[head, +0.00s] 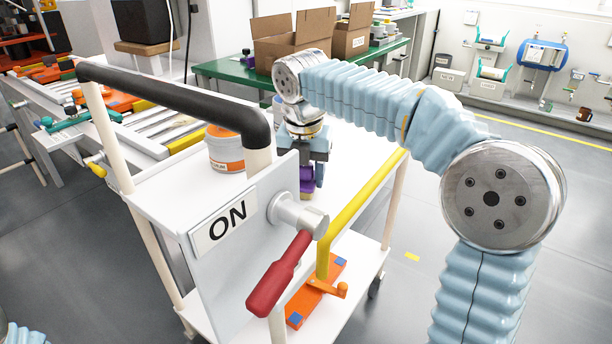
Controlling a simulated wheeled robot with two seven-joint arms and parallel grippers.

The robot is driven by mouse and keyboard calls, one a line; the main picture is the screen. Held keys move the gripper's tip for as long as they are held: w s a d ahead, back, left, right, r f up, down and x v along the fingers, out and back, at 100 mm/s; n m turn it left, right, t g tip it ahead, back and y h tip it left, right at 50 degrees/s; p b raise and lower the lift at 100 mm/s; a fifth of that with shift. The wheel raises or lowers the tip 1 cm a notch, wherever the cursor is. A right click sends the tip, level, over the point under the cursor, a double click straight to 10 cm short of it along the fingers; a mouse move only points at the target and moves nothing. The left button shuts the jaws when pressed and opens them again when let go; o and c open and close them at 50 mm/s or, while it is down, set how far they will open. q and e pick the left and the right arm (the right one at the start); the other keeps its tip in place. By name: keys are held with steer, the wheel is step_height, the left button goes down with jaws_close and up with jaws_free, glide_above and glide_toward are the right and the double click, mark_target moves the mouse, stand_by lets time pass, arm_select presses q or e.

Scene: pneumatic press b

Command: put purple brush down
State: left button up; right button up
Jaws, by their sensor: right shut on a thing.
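My right gripper (308,180) reaches down over the white top shelf of the cart, behind the ON panel. It is shut on a purple thing, which I take to be the purple brush (306,181). Only a small purple part shows below the gripper; the rest is hidden by the gripper and the panel. I cannot tell whether the brush touches the shelf (345,160). My left gripper is not in view.
An ON panel (225,222) with a red-handled lever (282,272) stands in front. A white tub with an orange band (226,150) sits on the cart left of my gripper. A black-gripped rail (175,98) crosses the cart. An orange tool (318,290) lies on the lower shelf.

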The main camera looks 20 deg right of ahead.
mark_target(304, 168)
steer(key=o, duration=1.2)
steer(key=shift+f, duration=0.1)
steer(key=r+p, duration=0.1)
steer(key=r, duration=0.3)
steer(key=s+r+p, duration=0.1)
steer(key=r, duration=0.2)
steer(key=a+r+p, duration=0.1)
steer(key=r, duration=0.3)
steer(key=shift+s+r, duration=0.15)
steer(key=shift+r, duration=0.2)
steer(key=shift+a+r+p, duration=0.1)
steer(key=shift+r+p, duration=0.2)
steer(key=shift+s, duration=0.1)
